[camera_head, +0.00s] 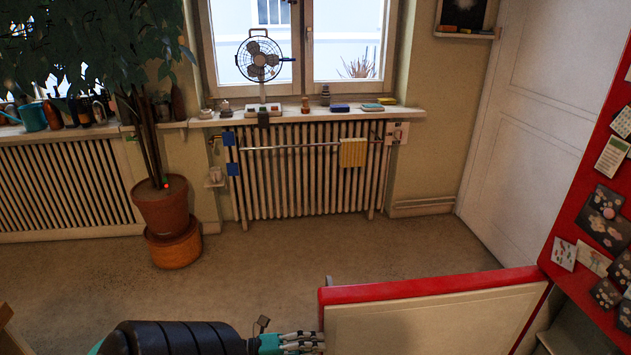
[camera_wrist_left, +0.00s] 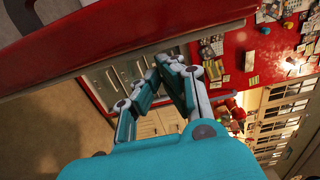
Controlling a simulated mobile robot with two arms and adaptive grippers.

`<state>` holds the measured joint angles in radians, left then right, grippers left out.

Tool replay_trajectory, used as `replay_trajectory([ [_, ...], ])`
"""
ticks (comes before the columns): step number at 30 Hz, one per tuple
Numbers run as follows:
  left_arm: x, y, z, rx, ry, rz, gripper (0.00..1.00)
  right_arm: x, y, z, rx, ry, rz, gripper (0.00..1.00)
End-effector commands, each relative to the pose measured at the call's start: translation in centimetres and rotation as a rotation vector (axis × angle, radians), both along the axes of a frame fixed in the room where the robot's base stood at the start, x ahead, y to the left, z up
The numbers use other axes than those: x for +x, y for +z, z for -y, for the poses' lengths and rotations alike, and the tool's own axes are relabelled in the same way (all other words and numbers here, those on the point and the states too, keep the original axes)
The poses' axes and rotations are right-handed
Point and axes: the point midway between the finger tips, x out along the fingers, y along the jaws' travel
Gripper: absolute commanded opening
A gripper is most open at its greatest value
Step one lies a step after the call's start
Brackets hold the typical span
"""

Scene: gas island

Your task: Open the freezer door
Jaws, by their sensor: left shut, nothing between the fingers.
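The freezer door (camera_head: 430,290) stands swung out from the red fridge (camera_head: 590,215) at the right of the head view. Its red top edge and cream inner panel show. A small grey piece, perhaps the handle's end (camera_head: 328,281), sticks up behind its free corner. My left gripper (camera_head: 318,342) is at the door's free edge, low in the head view; I cannot tell whether it touches. In the left wrist view the red door (camera_wrist_left: 110,40) crosses the top left, and my left gripper (camera_wrist_left: 168,62) is shut and empty in front of pale drawers or shelves (camera_wrist_left: 125,72). My right gripper is out of view.
A potted plant (camera_head: 162,205) stands at the left. A radiator (camera_head: 300,185) is under the window with a fan (camera_head: 262,62) on the sill. A white room door (camera_head: 525,120) is behind the fridge. The floor (camera_head: 290,260) between radiator and freezer door is clear.

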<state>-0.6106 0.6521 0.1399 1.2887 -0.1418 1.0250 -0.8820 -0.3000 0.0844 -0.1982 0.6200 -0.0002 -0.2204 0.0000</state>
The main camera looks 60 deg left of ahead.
Motion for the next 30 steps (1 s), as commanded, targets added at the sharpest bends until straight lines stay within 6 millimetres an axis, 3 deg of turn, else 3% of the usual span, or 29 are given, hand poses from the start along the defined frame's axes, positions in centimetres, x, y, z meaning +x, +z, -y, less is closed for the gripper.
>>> replay_trajectory([
  [7, -1.0, -0.1, -0.5, 0.001, 0.001, -0.002, 0.0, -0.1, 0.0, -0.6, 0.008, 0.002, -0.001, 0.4],
  [21, -9.2, -0.1, -4.3, 0.001, 0.002, -0.003, 0.0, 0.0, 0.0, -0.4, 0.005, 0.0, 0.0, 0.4],
  [30, -10.9, 0.0, -5.0, 0.001, 0.0, 0.0, 0.0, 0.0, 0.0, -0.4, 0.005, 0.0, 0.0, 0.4],
])
